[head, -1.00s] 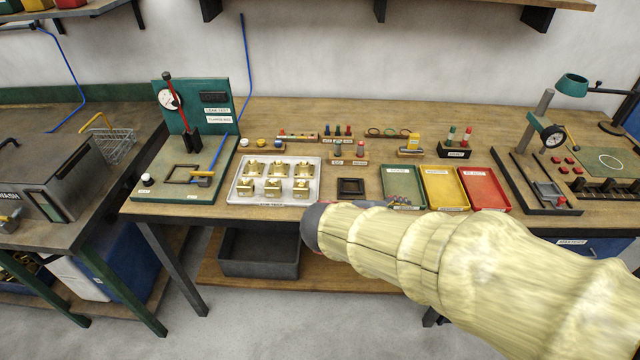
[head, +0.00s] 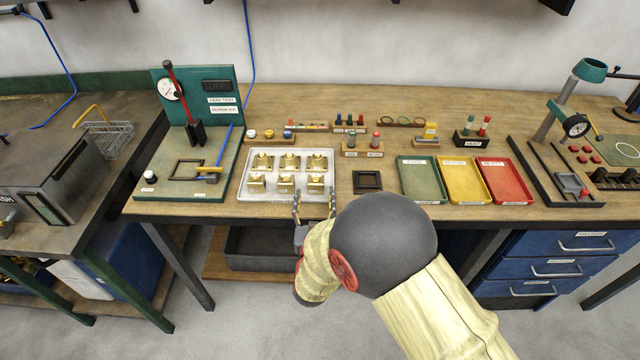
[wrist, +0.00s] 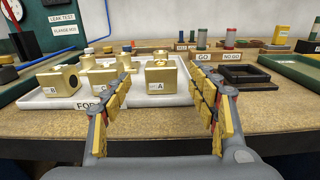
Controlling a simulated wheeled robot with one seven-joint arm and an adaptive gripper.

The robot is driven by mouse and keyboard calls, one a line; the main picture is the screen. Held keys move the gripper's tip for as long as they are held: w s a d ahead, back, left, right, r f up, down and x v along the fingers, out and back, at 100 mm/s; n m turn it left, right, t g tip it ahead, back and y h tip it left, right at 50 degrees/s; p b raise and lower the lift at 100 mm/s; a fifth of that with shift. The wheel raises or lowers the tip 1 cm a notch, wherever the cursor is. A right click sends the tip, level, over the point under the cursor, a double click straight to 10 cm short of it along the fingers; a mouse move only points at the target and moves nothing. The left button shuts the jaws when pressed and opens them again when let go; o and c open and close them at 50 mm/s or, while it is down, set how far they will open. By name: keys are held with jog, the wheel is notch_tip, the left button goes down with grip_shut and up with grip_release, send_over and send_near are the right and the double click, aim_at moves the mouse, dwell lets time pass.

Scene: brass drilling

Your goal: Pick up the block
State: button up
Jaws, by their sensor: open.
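Several brass blocks sit in two rows in a white tray (head: 243,191) on the wooden bench. In the head view the front right block (head: 316,183) is nearest my gripper (head: 314,198), which is at the tray's front right edge. In the wrist view a block labelled A (wrist: 160,88) shows between the fingers, beyond the tips, and a block labelled B (wrist: 58,82) is to the left. My gripper (wrist: 165,92) is open with nothing between its yellow-padded fingers. The left finger hides part of a block behind it.
A small black square frame (head: 367,189) lies right of the tray. Green (head: 421,200), yellow (head: 464,199) and red (head: 508,200) trays lie further right. Behind are pin stands (head: 362,152). The leak test stand (head: 139,203) is on the left.

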aim_at(315, 186)
jog(key=w+b, duration=0.1)
jog(key=w, duration=0.5)
jog(key=shift+w+d+b, duration=0.2)
jog(key=shift+w+b, duration=0.2)
jog(key=shift+c, duration=0.7)
grip_shut()
jog(key=shift+r, duration=0.15)
